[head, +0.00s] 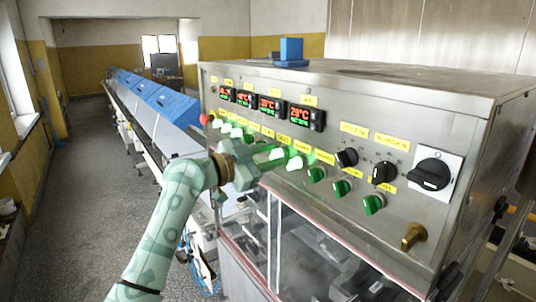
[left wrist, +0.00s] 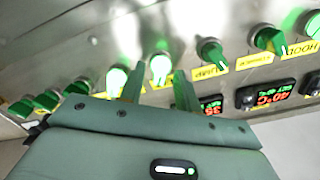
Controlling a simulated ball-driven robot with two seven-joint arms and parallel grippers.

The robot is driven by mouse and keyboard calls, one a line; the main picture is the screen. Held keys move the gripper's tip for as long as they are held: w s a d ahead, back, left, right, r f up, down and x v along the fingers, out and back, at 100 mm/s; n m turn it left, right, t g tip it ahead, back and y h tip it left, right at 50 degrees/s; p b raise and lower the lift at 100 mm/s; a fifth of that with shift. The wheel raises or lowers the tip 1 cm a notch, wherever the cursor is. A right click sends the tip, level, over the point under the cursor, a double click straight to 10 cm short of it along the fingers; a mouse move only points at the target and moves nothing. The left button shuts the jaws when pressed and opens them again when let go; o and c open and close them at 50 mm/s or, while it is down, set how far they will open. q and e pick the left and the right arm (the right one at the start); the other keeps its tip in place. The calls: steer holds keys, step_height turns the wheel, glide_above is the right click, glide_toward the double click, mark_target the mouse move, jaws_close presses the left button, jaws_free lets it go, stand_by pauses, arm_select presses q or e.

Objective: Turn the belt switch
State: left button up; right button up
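The control panel (head: 330,140) carries a row of green rotary switches; the label that would single out the belt switch is not readable. My left gripper (head: 262,160) is at this row in front of the panel, hiding some switches. In the left wrist view, which shows the panel upside down, my left gripper's fingers (left wrist: 158,92) are spread apart. A lit green switch (left wrist: 160,65) shows between and just beyond their tips; I cannot tell whether they touch it. Another lit switch (left wrist: 117,78) lies left of the fingers. My right gripper is not in view.
Black knobs (head: 346,157) and a large black main switch (head: 430,174) are on the panel's right. A brass knob (head: 413,236) sticks out below. Red displays (head: 306,117) sit above the switches. A covered conveyor (head: 165,100) runs back at left.

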arm_select(q)
jaws_close()
steer(key=shift+n, duration=0.3)
steer(key=n+p, duration=0.1)
steer(key=n, duration=0.3)
steer(key=shift+w+a+n, duration=0.1)
steer(key=shift+n, duration=0.2)
steer(key=shift+w+a+n+p, duration=0.1)
steer(key=shift+n+p, duration=1.05)
steer(key=shift+n, duration=2.15)
